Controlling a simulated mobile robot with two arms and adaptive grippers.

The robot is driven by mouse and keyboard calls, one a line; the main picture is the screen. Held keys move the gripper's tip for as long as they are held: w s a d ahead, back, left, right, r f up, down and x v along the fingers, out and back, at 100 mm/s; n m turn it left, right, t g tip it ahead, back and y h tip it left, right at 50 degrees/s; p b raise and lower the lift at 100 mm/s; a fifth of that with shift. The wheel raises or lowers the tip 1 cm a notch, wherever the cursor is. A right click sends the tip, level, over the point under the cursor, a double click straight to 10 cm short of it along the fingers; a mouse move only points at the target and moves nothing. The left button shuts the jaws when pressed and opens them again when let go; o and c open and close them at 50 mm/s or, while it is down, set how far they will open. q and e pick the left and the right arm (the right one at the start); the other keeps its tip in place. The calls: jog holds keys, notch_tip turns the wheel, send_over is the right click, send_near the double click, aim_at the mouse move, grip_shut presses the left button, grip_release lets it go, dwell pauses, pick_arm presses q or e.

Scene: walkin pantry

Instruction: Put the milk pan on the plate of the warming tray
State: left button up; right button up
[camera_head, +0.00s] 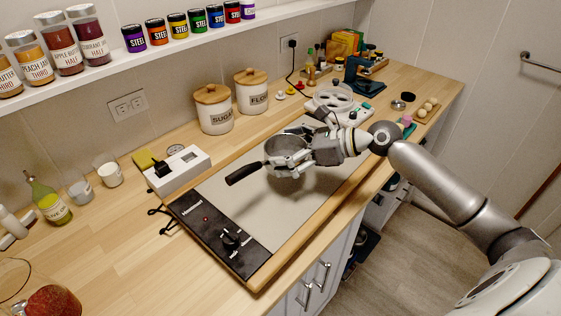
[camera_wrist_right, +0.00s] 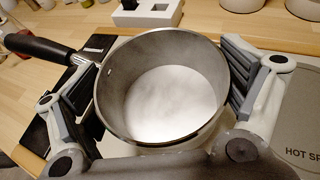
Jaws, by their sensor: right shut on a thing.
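The milk pan (camera_head: 287,160) is a small grey metal pan with a black handle pointing left. My right gripper (camera_head: 290,158) is shut around its body, with a finger on each side, as the right wrist view shows. The pan (camera_wrist_right: 165,100) is upright and looks empty. It is over the middle of the pale plate (camera_head: 235,195) of the warming tray, with a dark shadow below it; whether its base touches the plate I cannot tell. The tray's black control panel (camera_head: 210,232) has a knob and a red light. My left gripper is out of view.
A white block-shaped holder (camera_head: 178,170) stands left of the tray, with sugar (camera_head: 213,108) and flour (camera_head: 251,91) canisters behind. A white appliance (camera_head: 338,104) stands beyond the tray. The counter's front edge runs close along the tray.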

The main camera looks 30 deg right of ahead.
jog(key=shift+w+a+f, duration=0.15)
jog(key=shift+w+f, duration=0.75)
jog(key=shift+f, duration=0.1)
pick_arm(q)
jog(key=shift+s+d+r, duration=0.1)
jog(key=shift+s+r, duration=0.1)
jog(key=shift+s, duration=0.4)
pick_arm(e)
jog(key=shift+w+f, duration=0.15)
jog(key=shift+f, duration=1.55)
pick_arm(q)
jog(key=shift+p, duration=0.3)
pick_arm(e)
jog(key=shift+f, duration=0.15)
jog(key=o, duration=1)
jog(key=shift+c, duration=0.2)
jog(key=b+v, duration=0.1)
jog(key=v, duration=0.9)
jog(key=shift+f, duration=0.1)
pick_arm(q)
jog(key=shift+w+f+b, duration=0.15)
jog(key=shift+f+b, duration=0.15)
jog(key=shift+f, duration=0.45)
pick_arm(e)
jog(key=shift+v, duration=1.1)
